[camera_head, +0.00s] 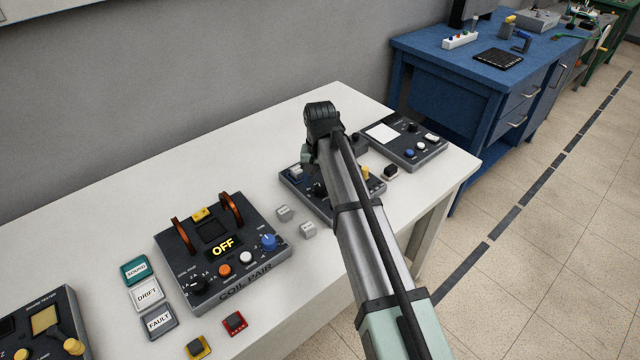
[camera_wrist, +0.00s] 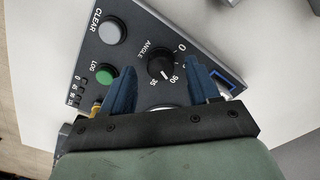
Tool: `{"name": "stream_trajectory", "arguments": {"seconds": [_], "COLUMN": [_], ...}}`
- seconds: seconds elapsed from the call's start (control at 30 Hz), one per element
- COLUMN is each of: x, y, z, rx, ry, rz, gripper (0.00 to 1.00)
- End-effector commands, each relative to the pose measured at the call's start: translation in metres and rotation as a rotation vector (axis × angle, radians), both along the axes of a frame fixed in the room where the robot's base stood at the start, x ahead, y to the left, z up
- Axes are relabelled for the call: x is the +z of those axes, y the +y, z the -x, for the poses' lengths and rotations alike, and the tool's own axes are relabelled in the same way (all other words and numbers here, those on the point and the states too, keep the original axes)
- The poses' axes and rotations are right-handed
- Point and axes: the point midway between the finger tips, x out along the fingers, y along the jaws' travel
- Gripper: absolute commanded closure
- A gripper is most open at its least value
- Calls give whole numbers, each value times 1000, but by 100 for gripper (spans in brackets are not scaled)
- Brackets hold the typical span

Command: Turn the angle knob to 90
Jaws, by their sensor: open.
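The angle knob (camera_wrist: 162,68) is a black round knob with a white pointer mark on a dark panel (camera_wrist: 142,30) in the wrist view. Numbers are printed around it, with 90 and 35 legible and the label ANGLE beside it. My gripper (camera_wrist: 159,75) is open, its two blue fingers on either side of the knob. Whether they touch it I cannot tell.
The same panel carries a grey CLEAR button (camera_wrist: 110,33) and a green LOG button (camera_wrist: 103,77). On the white table (camera_head: 110,215), the coil pair unit (camera_head: 265,225) reading OFF stands left of my arm. Another dark device (camera_head: 415,150) stands to the right.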

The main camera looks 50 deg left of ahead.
Motion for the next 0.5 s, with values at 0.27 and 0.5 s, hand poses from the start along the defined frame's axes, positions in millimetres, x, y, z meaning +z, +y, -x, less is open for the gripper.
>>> {"name": "stream_trajectory", "arguments": {"seconds": [0.27,0.5], "x": [52,93], "y": [1,1], "z": [-1,0], "rx": [0,0], "ry": [-1,-1], "rz": [-2,-2], "gripper": [40,40]}}
